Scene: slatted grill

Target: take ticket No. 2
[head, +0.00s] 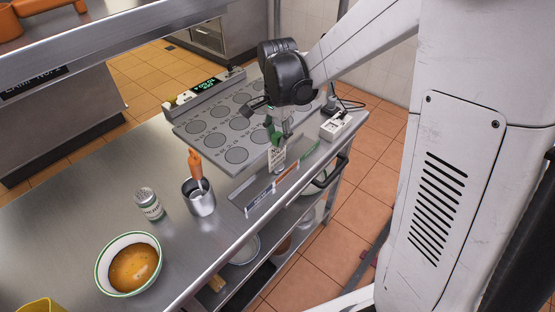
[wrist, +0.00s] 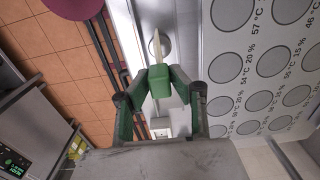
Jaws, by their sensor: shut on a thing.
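I cannot tell whether the ticket still touches the rail.
A grey panel with round marked spots (head: 203,140) lies behind my gripper. A white device (head: 336,125) stands to its right. To the left are a steel cup with an orange-handled tool (head: 200,202), a shaker (head: 149,204) and a soup bowl (head: 101,277). A shelf (head: 100,35) overhangs upper left.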

